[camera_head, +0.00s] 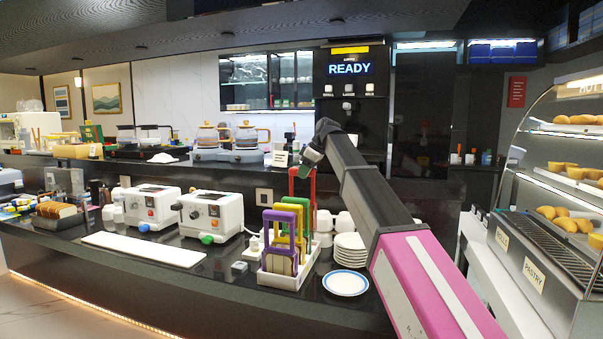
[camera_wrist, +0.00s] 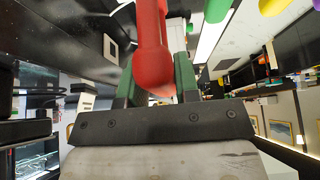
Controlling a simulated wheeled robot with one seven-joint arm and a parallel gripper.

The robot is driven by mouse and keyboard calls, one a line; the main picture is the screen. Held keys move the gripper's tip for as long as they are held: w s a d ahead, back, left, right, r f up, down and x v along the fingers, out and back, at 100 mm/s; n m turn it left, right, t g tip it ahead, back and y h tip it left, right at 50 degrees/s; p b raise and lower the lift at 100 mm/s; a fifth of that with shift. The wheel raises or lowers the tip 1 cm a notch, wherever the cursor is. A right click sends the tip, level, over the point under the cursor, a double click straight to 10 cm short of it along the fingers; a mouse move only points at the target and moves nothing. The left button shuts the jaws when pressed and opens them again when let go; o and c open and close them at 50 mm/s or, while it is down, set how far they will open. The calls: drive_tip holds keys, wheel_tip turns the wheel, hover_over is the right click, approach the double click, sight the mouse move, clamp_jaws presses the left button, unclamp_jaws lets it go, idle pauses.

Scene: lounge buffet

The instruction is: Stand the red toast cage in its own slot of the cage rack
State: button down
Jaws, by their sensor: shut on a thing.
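The red toast cage (camera_head: 313,187) stands upright at the back of the cage rack, its top higher than the other cages. My gripper (camera_head: 309,160) is at its top. In the wrist view the red handle (camera_wrist: 154,55) lies between my two green fingers (camera_wrist: 156,80), which are shut on it. The white cage rack (camera_head: 284,283) stands on the counter with purple (camera_head: 266,237), yellow (camera_head: 275,216) and green (camera_head: 309,214) cages in it. The lower part of the red cage is hidden behind them, so I cannot tell whether it touches the rack.
White plates (camera_head: 350,243) and a blue-rimmed plate (camera_head: 346,284) sit close right of the rack. White cups (camera_head: 325,221) stand behind. Two toasters (camera_head: 211,216) and a long white board (camera_head: 144,249) are to the left. A pastry case (camera_head: 545,262) stands far right.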

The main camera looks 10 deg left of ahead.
drive_tip(key=shift+f, duration=2.1)
drive_tip(key=shift+f, duration=0.7)
drive_tip(key=shift+f, duration=0.65)
